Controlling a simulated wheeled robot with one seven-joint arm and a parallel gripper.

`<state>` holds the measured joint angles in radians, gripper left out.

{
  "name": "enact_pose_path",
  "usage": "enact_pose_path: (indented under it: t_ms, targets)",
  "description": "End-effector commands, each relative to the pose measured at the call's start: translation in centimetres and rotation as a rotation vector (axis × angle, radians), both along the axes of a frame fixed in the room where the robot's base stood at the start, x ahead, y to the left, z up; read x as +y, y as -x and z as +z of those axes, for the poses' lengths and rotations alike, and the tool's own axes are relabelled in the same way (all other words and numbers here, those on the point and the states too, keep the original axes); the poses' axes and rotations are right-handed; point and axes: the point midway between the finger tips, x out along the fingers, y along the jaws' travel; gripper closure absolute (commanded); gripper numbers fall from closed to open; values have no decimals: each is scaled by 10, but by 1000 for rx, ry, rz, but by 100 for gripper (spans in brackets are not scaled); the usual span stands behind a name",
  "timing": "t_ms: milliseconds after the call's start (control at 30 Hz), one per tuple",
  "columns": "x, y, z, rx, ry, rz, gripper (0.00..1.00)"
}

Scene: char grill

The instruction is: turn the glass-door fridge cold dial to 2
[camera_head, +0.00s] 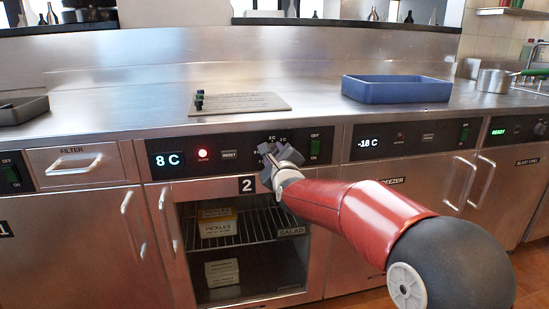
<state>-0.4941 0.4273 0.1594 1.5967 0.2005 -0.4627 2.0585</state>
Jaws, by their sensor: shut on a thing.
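The glass-door fridge (258,262) stands under the steel counter, with a "2" plate (247,185) above its door. Its black control panel (180,172) carries a display (167,160) reading 8 C, a lit red lamp (203,153), a reset button (229,155) and a green on/off switch (315,147). My gripper (268,153) is at this panel, between the reset button and the switch, shut on the cold dial. The gripper hides the dial, so its pointer cannot be read. Small temperature marks show just above the gripper.
A freezer panel (362,144) reading -18 C is to the right, and a filter drawer (80,165) to the left. Door handles (461,183) stick out nearby. A blue tray (396,90) and a grey board (240,103) lie on the counter above.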

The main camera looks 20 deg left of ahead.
Motion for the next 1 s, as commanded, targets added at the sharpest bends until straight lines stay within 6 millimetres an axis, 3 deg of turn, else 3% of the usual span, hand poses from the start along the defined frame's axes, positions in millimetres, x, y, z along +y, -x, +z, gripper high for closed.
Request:
enact_pose_path:
  t_ms: [1000]
  targets:
    - [1, 0, -4, -460, 754, 4, 85]
